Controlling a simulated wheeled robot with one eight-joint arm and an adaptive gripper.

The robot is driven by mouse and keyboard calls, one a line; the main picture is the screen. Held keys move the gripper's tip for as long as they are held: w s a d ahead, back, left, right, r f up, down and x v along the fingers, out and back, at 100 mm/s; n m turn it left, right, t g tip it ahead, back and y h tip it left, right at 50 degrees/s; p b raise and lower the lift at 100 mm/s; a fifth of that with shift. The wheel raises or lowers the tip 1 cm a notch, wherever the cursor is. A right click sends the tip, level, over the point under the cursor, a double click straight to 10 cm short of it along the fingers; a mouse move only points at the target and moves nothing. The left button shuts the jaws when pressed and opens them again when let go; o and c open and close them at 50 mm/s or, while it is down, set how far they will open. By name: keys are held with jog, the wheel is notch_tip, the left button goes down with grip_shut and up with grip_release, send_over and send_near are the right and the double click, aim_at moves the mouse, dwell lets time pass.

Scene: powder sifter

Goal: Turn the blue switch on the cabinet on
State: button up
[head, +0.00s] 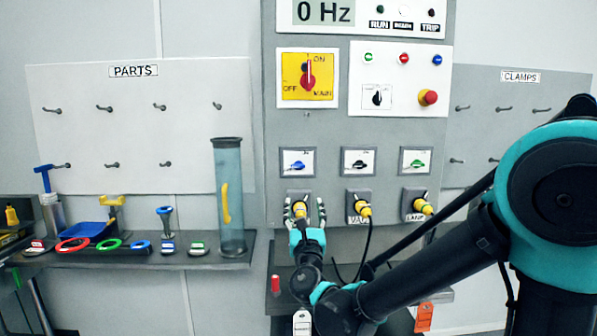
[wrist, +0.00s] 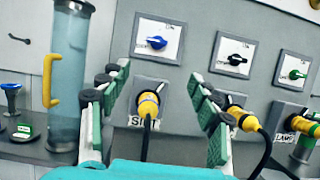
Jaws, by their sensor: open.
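The blue switch (head: 298,165) is a small rotary knob on a white plate on the grey cabinet (head: 330,215), left of the black and green switches. Its blue knob (wrist: 157,43) lies nearly horizontal in the wrist view. My gripper (head: 305,210) is below the blue switch, in front of the left yellow plug. In the wrist view my gripper (wrist: 157,82) is open and empty, its green and black fingers on either side of that yellow plug (wrist: 148,107). The blue switch shows beyond and above the fingertips, clear of them.
The black switch (head: 358,162) and green switch (head: 416,162) sit to the right. Yellow plugs with black cables (head: 366,240) stick out below them. A clear blue cylinder (head: 230,190) stands left on a shelf. A red emergency button (head: 428,97) juts out above.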

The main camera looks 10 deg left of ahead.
aim_at(298, 167)
jog(key=x, duration=1.7)
jog(key=shift+a+r, duration=0.2)
jog(key=shift+a, duration=0.2)
jog(key=shift+c, duration=0.2)
jog(key=c, duration=1.1)
